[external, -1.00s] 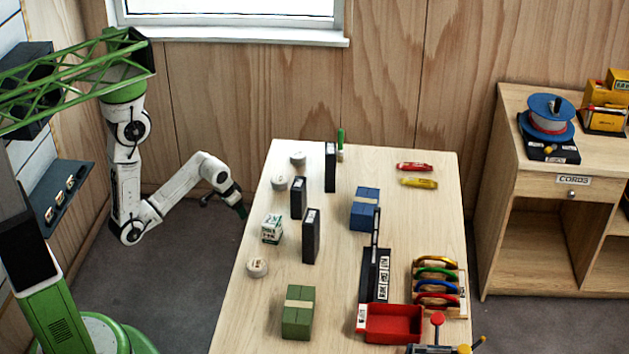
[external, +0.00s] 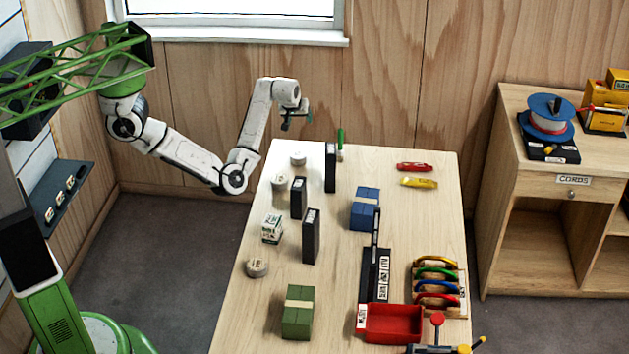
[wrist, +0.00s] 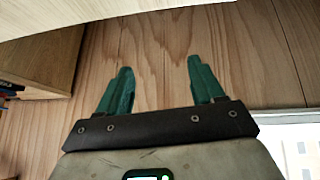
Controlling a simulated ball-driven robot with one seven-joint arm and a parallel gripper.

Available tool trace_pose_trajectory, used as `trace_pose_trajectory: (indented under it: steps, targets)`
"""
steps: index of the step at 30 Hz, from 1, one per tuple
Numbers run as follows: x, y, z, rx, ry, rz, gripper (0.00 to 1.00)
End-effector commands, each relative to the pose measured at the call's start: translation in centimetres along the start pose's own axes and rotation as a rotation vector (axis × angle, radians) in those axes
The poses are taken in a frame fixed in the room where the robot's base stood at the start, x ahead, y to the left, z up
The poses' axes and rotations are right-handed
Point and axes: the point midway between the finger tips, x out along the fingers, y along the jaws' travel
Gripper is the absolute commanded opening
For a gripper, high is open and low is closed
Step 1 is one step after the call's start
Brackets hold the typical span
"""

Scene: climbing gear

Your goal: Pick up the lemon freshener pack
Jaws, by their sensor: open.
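No label reading lemon can be made out, so I cannot tell for sure which thing is the lemon freshener pack. A small white and green printed box (external: 272,229) stands near the table's left edge. A small yellow item (external: 418,183) lies at the far right of the table, beside a red one (external: 414,167). My gripper (external: 297,122) is raised above the table's far left end, apart from all these things. In the wrist view my gripper (wrist: 160,66) shows two green fingers spread apart with nothing between them.
Upright black boxes (external: 311,237) stand on the table (external: 340,290) near the white and green box. Round pale discs (external: 257,268), a blue block (external: 364,210), a green block (external: 298,310) and a red tray (external: 392,322) are also there. A wood wall (external: 400,90) rises behind.

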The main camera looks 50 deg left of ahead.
Motion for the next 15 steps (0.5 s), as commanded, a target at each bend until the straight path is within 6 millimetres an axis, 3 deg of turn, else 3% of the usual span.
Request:
trace_pose_trajectory:
  steps: [1, 6, 12, 15]
  targets:
    - [-1.7, 2.3, 0.6, -0.035, -0.039, 0.002, 0.67]
    - [-7.3, 7.5, 3.6, -0.154, -0.192, -0.050, 0.67]
    - [-14.9, 12.0, 8.1, -0.239, -0.369, -0.128, 0.67]
    - [-18.3, 13.6, 10.6, -0.201, -0.463, -0.145, 0.67]
